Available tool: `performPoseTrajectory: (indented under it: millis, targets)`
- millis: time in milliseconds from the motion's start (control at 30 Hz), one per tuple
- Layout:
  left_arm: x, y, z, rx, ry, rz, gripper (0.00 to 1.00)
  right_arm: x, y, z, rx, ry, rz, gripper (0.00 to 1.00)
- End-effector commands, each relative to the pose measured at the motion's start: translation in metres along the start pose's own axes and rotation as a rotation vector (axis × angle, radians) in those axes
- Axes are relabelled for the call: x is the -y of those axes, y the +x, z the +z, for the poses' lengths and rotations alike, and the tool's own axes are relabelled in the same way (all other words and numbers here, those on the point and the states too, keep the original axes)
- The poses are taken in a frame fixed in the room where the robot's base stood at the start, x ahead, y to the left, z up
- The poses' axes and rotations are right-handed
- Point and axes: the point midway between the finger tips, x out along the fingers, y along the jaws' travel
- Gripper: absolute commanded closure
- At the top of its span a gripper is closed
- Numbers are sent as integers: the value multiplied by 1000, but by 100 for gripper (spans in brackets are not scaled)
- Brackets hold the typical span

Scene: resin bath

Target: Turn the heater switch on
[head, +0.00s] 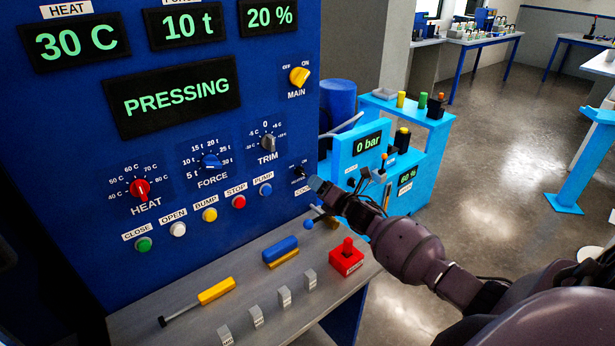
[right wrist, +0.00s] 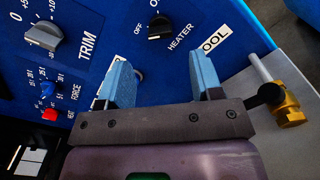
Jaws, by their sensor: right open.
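The heater switch (right wrist: 160,27) is a small black rotary knob on the blue panel, with an OFF mark and a HEATER label beside it in the right wrist view. In the head view the switch (head: 299,171) sits at the panel's right edge, just left of my right gripper. I cannot tell for certain which mark its pointer faces. My right gripper (right wrist: 161,72) is open and empty, its two light-blue fingers apart and the knob showing beyond the gap between them. In the head view the gripper (head: 316,184) is close to the panel. My left gripper is not in view.
The TRIM knob (head: 268,142) and blue PUMP button (head: 265,190) are left of the switch. A brass fitting (right wrist: 287,108) is near the right finger. Below is a grey shelf (head: 240,318) with a red control (head: 346,257). A light-blue unit (head: 358,152) stands to the right.

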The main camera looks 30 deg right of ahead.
Motion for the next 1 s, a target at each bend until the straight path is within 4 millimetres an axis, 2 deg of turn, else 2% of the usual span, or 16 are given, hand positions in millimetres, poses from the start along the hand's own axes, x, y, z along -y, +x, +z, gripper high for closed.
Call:
performPoseTrajectory:
  millis: [200, 400, 600, 867, 1000]
  targets:
    - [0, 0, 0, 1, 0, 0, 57, -1, 34, 1, 1, 2, 1, 40]
    - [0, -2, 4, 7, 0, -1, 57, 0, 54, 0, 0, 1, 0, 40]
    - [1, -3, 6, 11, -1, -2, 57, 0, 61, 0, 0, 1, 1, 40]
    - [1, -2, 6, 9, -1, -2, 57, 0, 62, 0, 0, 1, 1, 40]
    - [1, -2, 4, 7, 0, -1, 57, 0, 62, 0, 0, 1, 0, 62]
